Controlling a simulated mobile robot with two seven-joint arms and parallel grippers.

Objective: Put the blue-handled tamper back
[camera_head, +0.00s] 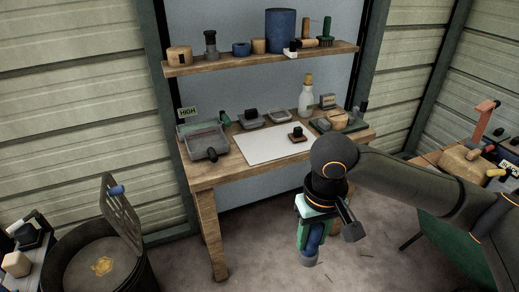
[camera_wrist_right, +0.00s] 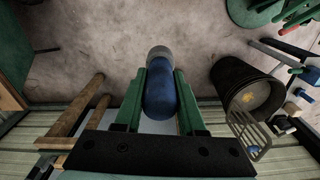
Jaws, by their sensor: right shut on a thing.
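My right gripper (camera_head: 311,228) is shut on the blue-handled tamper (camera_head: 314,239), in front of the wooden workbench and below its top. The tamper hangs roughly upright, with its grey end (camera_head: 308,260) down. In the right wrist view the blue handle (camera_wrist_right: 160,95) sits between the green fingers, and the grey end (camera_wrist_right: 158,52) points away from the palm over the floor. My left gripper is not in view.
A shelf (camera_head: 225,62) holds several tools and a blue cylinder. A dark bin (camera_head: 70,254) stands lower left. A cluttered side table (camera_head: 430,158) is right.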

